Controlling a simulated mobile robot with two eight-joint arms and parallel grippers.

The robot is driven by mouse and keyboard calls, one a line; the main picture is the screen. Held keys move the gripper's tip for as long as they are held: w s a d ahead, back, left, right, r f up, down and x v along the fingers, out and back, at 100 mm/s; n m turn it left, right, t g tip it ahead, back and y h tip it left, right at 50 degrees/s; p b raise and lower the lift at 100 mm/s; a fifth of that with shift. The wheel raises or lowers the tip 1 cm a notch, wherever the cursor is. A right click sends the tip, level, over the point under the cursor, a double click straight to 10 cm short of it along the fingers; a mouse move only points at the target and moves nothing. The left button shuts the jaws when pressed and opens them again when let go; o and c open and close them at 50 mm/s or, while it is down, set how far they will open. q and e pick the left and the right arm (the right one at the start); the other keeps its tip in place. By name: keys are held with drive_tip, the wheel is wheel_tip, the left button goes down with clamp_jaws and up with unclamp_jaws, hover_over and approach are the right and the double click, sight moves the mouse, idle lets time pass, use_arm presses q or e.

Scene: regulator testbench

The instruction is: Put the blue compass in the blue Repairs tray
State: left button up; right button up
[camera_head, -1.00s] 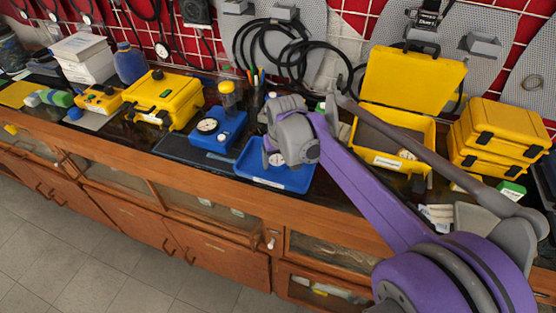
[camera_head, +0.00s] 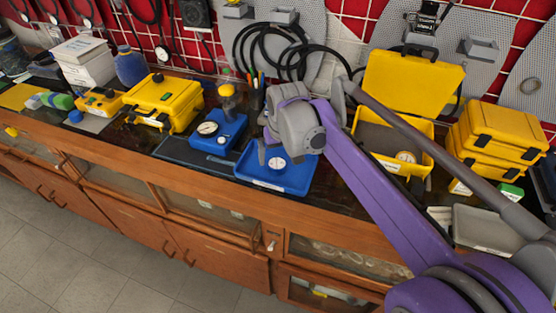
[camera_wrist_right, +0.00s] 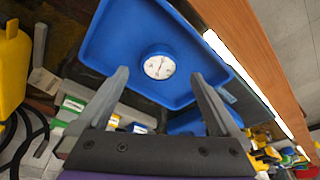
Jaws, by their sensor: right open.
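The blue Repairs tray (camera_head: 291,184) sits on the dark bench near its front edge, and it also fills much of the right wrist view (camera_wrist_right: 105,50). The blue compass (camera_head: 277,164), with a round white dial, lies face up inside the tray. In the right wrist view the compass (camera_wrist_right: 158,67) shows between and beyond the fingertips. My right gripper (camera_head: 265,150) is open and empty, over the tray and apart from the compass. Its two grey fingers (camera_wrist_right: 159,75) are spread wide in the wrist view. My left gripper is not in view.
A blue gauge unit (camera_head: 232,131) stands left of the tray. An open yellow case (camera_head: 418,128) with a dial inside stands to the right, beside stacked yellow cases (camera_head: 500,135). A closed yellow case (camera_head: 165,101) is farther left. A pen cup stands behind.

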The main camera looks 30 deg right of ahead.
drive_tip(key=v, duration=0.7)
drive_tip(key=shift+r+p, duration=0.2)
drive_tip(key=shift+p, duration=0.15)
drive_tip(key=shift+s, duration=0.1)
drive_tip(key=s+a+f+n+t+p, duration=0.1)
drive_tip(key=s+a+f+p, duration=0.2)
drive_tip(key=s, duration=0.5)
drive_tip(key=s+a+f+n+t+p, duration=0.1)
drive_tip(key=s+a+f+p, duration=0.2)
drive_tip(key=s+a+f, duration=0.3)
drive_tip(key=shift+s+n+y+p, duration=0.3)
drive_tip(key=shift+s+y, duration=0.1)
drive_tip(key=shift+s, duration=0.85)
drive_tip(key=shift+a, duration=0.1)
